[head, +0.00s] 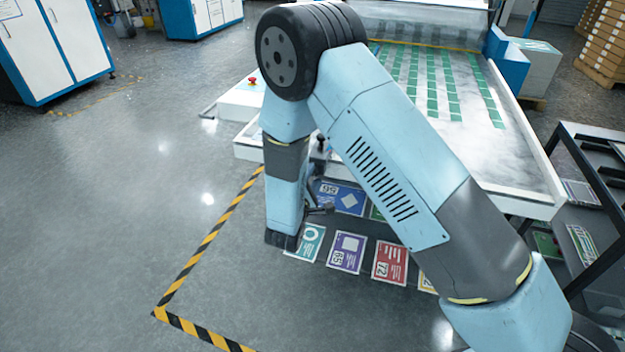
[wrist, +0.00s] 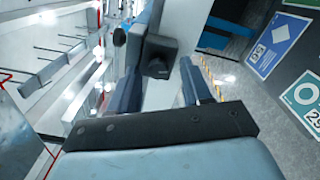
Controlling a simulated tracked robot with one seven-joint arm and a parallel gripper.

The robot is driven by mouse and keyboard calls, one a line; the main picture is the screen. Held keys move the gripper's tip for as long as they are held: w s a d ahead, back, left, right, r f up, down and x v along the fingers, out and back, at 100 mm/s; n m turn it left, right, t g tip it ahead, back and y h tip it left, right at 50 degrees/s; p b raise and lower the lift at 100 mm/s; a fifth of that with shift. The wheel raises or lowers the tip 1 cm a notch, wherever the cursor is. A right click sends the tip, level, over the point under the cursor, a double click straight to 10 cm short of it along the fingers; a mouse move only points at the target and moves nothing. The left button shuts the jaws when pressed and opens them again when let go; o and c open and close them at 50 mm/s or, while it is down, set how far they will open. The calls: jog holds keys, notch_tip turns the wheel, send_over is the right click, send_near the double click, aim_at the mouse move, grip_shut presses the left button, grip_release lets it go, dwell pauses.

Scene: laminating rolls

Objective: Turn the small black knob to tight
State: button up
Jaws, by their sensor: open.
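In the wrist view, a small black knob (wrist: 158,66) sits on a dark block on a pale machine panel, ahead of my fingers. My gripper (wrist: 160,78) is open, one blue finger on each side of the knob's line. I cannot tell whether either finger touches the knob. A second round black end (wrist: 119,37) shows further left. In the head view, my arm reaches down beside the machine's front left corner; its fingers are hidden there. A black-topped post (head: 320,141) stands at that corner. I cannot tell whether it is one of the parts seen at the wrist.
The laminating machine's long bed (head: 470,150) carries rows of green cards. A red button (head: 252,81) is on its left side. Printed cards (head: 347,252) lie below its front edge. A dark rack (head: 590,170) stands at right. Open floor lies left, with a striped line (head: 212,238).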

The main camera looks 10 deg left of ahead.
jog(key=shift+s, duration=0.15)
jog(key=s+a, duration=0.1)
jog(key=s, duration=1.2)
jog(key=shift+s+f, duration=0.2)
jog(key=shift+s, duration=0.05)
